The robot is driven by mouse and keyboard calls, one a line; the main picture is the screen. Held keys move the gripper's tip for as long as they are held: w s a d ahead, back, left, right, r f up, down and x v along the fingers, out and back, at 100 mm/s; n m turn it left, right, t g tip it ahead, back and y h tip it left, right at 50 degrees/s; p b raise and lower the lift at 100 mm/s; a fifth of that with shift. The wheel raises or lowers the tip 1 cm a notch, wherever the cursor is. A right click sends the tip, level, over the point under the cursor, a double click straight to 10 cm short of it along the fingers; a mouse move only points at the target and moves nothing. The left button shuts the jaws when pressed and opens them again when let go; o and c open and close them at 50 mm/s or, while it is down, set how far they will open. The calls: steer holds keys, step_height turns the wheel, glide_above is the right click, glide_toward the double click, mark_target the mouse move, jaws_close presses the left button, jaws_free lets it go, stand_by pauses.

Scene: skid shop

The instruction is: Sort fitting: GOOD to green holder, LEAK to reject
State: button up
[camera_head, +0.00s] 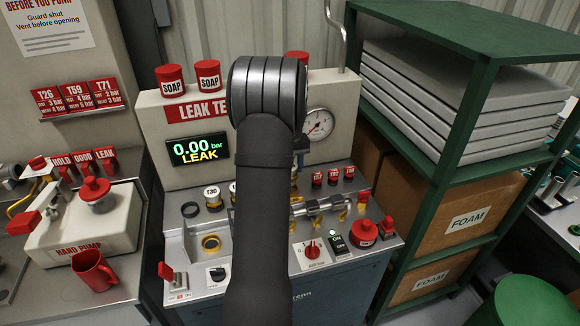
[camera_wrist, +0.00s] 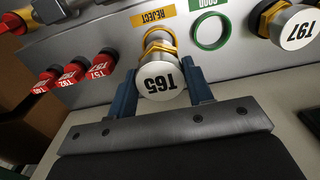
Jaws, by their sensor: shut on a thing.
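In the head view my arm hides the gripper's hold, and the tester display (camera_head: 198,149) reads 0.00 bar LEAK.
Red tags (camera_wrist: 72,73) stand in a row left of T65 in the wrist view. Green shelving (camera_head: 470,80) stands close on the right.

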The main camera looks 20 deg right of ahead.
steer(key=shift+f, duration=0.45)
stand_by(0.7)
steer(key=shift+f, duration=0.7)
steer(key=shift+f, duration=1)
stand_by(0.7)
steer(key=o, duration=0.9)
steer(key=o, duration=0.6)
steer(key=shift+c, duration=0.2)
steer(key=shift+r, duration=0.2)
